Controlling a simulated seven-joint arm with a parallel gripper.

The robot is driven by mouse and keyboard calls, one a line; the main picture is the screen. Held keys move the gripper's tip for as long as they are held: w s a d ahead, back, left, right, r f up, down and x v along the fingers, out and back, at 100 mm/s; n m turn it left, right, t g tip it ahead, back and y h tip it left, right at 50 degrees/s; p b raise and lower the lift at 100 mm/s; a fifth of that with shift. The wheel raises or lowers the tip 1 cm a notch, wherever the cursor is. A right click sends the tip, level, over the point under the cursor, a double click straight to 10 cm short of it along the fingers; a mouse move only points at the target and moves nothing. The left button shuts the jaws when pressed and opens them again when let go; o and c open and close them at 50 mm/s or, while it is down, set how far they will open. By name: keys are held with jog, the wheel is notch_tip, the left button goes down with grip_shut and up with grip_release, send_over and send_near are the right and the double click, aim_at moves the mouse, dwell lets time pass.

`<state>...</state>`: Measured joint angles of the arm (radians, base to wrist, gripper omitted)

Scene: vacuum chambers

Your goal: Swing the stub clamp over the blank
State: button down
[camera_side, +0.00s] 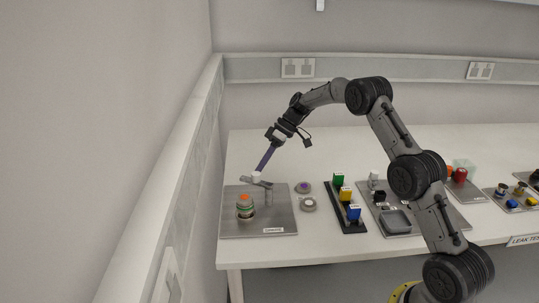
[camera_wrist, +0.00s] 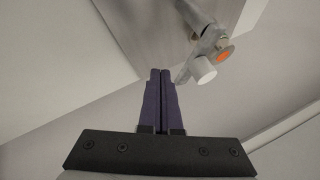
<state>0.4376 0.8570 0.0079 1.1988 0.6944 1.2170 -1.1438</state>
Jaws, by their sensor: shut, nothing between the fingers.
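The stub clamp (camera_side: 265,184) is a grey arm on an upright post, with a white knob (camera_side: 256,175) on it. The clamp arm also shows in the wrist view (camera_wrist: 208,42), with the white knob (camera_wrist: 203,71) near its end. The stub (camera_side: 245,210) stands left of the post, with green bands and an orange top (camera_side: 244,197). Orange also shows beside the knob in the wrist view (camera_wrist: 224,56). Whether the arm lies directly over the stub is unclear. My gripper (camera_side: 260,169) has purple fingers, shut and empty, just above the knob in the side view. In the wrist view the fingertips (camera_wrist: 160,72) are left of the knob, apart from it.
The grey plate (camera_side: 235,229) carries the clamp post and stub. Two small round parts (camera_side: 308,204) lie right of it. A black rack (camera_side: 348,222) with green, yellow and blue blocks stands further right, then a plate with a grey tray (camera_side: 396,221).

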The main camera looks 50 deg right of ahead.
aim_at(247, 179)
jog(key=shift+s+a, duration=0.2)
jog(key=shift+a, duration=0.4)
jog(key=shift+s+a, duration=0.2)
jog(key=shift+a, duration=0.35)
jog(key=shift+w+a+n+g, duration=0.1)
jog(key=shift+a+n+g, duration=0.3)
jog(key=shift+n, duration=0.1)
jog(key=shift+w+a+n+g+y, duration=0.1)
jog(key=shift+a+n+g+y, duration=0.35)
jog(key=shift+n, duration=0.35)
jog(key=a+n+g, duration=0.1)
jog(key=n+g, duration=0.1)
jog(key=n, duration=0.1)
jog(key=shift+a+n+h, duration=0.25)
jog(key=shift+a+n, duration=0.05)
jog(key=shift+a, duration=0.05)
jog(key=shift+s+a, duration=0.35)
jog(key=shift+a, duration=0.3)
jog(key=shift+s+a, duration=0.35)
jog(key=shift+a, duration=0.25)
jog(key=shift+s+a, duration=0.1)
jog(key=v, duration=1.2)
